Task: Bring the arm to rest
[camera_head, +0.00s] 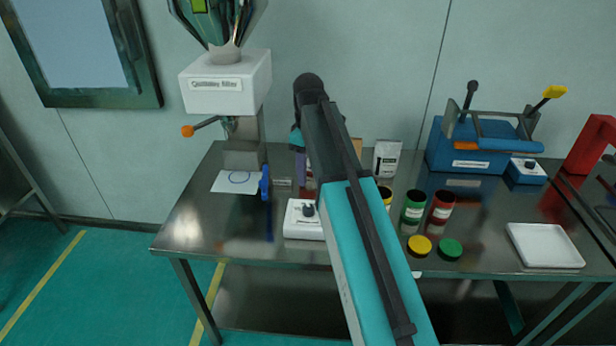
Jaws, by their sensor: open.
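My arm (368,235) rises from the bottom of the view over the front of the steel table, with its dark elbow joint (308,88) at the top. A part of my lower arm (296,138) shows just behind and below that joint. My gripper itself cannot be made out; the arm hides that area. I see nothing held.
The table (200,225) carries a filling machine (228,85), a blue upright piece (265,183), a white control box (303,220), a pouch (386,158), green (413,206) and red (442,207) jars, a blue sieve machine (468,145) and a white tray (545,246).

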